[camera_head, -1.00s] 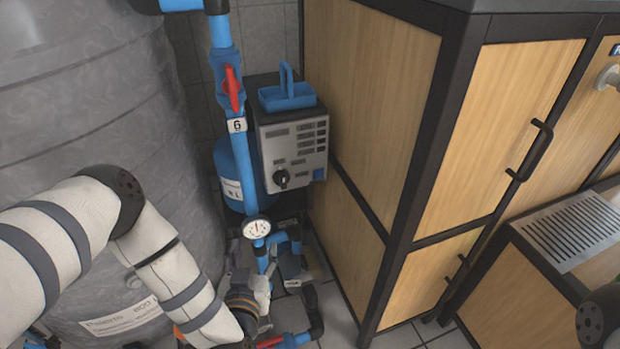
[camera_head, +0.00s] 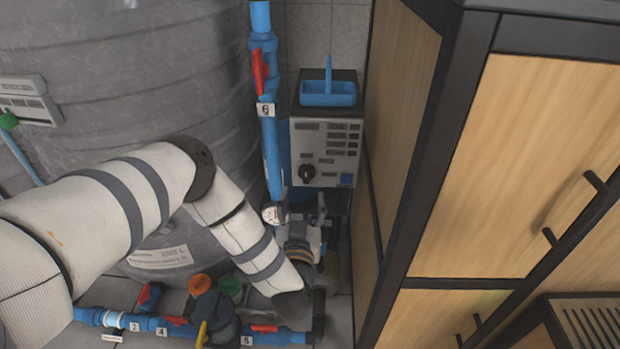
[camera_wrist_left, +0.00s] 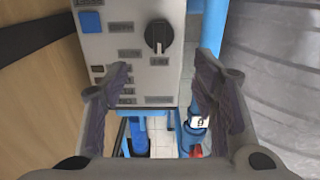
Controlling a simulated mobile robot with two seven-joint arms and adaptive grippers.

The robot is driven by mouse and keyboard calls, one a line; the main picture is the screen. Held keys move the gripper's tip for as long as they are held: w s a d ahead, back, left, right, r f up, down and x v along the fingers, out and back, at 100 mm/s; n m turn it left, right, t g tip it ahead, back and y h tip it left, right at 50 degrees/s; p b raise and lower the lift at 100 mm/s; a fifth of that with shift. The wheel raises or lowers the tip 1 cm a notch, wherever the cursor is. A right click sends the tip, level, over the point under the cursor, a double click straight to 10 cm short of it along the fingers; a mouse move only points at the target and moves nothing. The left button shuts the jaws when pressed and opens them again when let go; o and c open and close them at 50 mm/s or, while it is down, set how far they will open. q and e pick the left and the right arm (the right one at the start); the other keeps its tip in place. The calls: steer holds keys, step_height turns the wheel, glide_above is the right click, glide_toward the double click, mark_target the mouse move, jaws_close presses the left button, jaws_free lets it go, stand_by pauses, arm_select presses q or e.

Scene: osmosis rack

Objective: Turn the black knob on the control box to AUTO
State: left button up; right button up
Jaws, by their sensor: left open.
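The control box (camera_head: 326,152) is a grey panel with several small labels and a blue square. Its black knob (camera_head: 307,173) sits at the lower left of the panel in the head view. In the left wrist view the box appears upside down, and the knob (camera_wrist_left: 158,37) shows a white pointer mark; the label words are too small to read. My left gripper (camera_head: 305,222) is just below the box in the head view. In the left wrist view the left gripper (camera_wrist_left: 163,100) is open and empty, its fingers apart, with the knob beyond the gap between them. My right gripper is not in view.
A blue tray (camera_head: 328,94) with a handle sits on the box. A blue pipe (camera_head: 271,150) with a red valve handle (camera_head: 258,70) runs close on the left, beside a large grey tank (camera_head: 130,80). A wooden cabinet (camera_head: 400,100) stands close on the right.

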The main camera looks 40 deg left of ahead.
mark_target(306, 175)
arm_select(q)
steer(key=b+x, duration=0.1)
steer(key=x, duration=0.7)
steer(key=shift+w+a, duration=0.1)
steer(key=shift+w, duration=0.25)
steer(key=c, duration=1.1)
